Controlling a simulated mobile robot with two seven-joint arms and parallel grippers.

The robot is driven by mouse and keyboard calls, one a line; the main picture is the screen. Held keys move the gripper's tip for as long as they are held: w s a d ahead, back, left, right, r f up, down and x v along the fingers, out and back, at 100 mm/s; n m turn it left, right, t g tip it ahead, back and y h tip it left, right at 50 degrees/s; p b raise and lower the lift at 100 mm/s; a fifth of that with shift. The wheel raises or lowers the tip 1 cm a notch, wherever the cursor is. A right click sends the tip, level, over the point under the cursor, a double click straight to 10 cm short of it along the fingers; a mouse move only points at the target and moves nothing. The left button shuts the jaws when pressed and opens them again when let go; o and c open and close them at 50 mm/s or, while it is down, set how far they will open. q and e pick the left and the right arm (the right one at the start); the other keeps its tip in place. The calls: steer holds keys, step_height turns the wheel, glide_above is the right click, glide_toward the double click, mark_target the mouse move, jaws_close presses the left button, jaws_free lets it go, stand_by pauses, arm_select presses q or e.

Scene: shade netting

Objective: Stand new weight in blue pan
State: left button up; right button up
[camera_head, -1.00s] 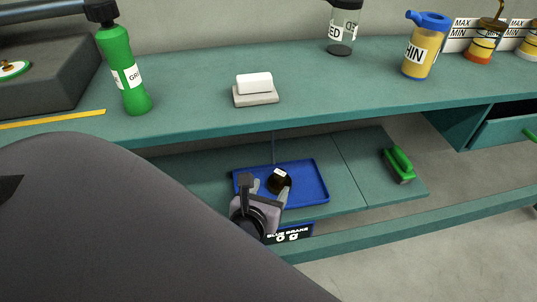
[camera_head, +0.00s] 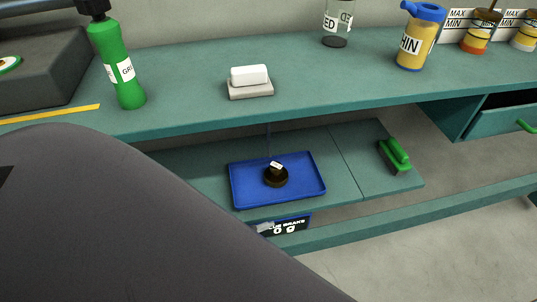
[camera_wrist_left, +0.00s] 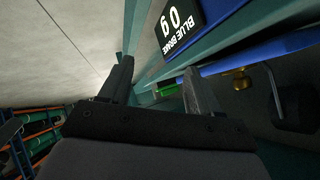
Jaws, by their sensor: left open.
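The blue pan (camera_head: 240,199) lies on the lower shelf in the head view. A dark round weight (camera_head: 275,178) with a small white label on top sits in it, near the middle and clear of the rim. Only a small pale piece of my left gripper (camera_head: 265,227) shows, below the pan's front edge by the black display. In the left wrist view my left gripper (camera_wrist_left: 156,76) has its two fingers apart with nothing between them. The display (camera_wrist_left: 178,25) there reads BLUE BRAKE 0 g. My right gripper is not in view.
The green upper bench (camera_head: 190,95) overhangs behind the pan. It carries a green bottle (camera_head: 118,65), a white block on a grey base (camera_head: 250,80) and a yellow container (camera_head: 418,38). A rail (camera_head: 420,214) runs in front.

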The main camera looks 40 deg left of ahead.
arm_select(q)
steer(key=n, duration=0.2)
steer(key=s+n, duration=0.1)
steer(key=n, duration=0.1)
steer(key=d+f+n+h, duration=0.1)
steer(key=n, duration=0.1)
steer(key=shift+s, duration=0.35)
